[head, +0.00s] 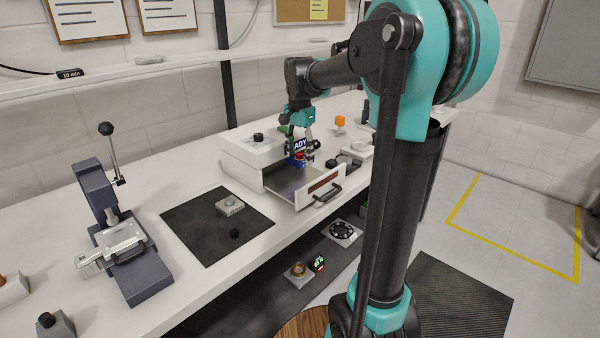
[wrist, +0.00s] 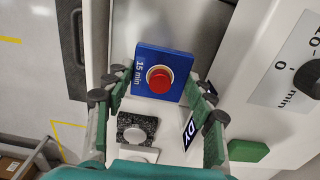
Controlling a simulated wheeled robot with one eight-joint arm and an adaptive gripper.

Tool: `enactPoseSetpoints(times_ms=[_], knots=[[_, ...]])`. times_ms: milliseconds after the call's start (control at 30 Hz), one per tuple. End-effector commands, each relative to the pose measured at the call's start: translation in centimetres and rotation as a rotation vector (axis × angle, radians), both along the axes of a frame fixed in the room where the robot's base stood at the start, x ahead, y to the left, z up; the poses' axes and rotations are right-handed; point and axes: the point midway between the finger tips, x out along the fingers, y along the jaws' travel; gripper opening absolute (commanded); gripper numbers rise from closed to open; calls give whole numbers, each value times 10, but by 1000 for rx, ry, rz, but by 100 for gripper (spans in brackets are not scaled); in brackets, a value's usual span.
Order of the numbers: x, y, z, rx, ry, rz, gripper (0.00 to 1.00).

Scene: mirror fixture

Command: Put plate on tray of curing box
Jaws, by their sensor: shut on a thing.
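A square blue plate with a red round knob and "15 min" lettering shows in the wrist view (wrist: 178,55), between the fingers of my gripper (wrist: 155,88). My gripper is shut on it. In the head view the plate (head: 294,160) and my gripper (head: 302,147) are at the open tray (head: 287,178) of the white curing box (head: 245,150). The tray is pulled out toward the front, with a black handle on its front panel. The plate appears over the tray; I cannot tell whether its underside touches it. The box's dial shows at the wrist view's right.
A dark mat (head: 198,240) with a grey knobbed piece (head: 230,205) lies left of the box. A dark lever press (head: 122,250) stands farther left. Small items, including an orange-topped one (head: 340,122), stand right of the box. A lower shelf holds several parts.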

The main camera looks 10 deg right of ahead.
Motion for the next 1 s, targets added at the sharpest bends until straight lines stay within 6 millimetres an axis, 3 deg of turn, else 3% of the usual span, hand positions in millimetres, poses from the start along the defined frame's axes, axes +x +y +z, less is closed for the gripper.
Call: enactPoseSetpoints(times_ms=[100, 533, 967, 1000], knots=[[0, 0, -18, 0, 0, 0, 21], [0, 0, -62, 0, 0, 0, 21], [0, 0, -68, 0, 0, 0, 21], [0, 0, -68, 0, 0, 0, 59]])
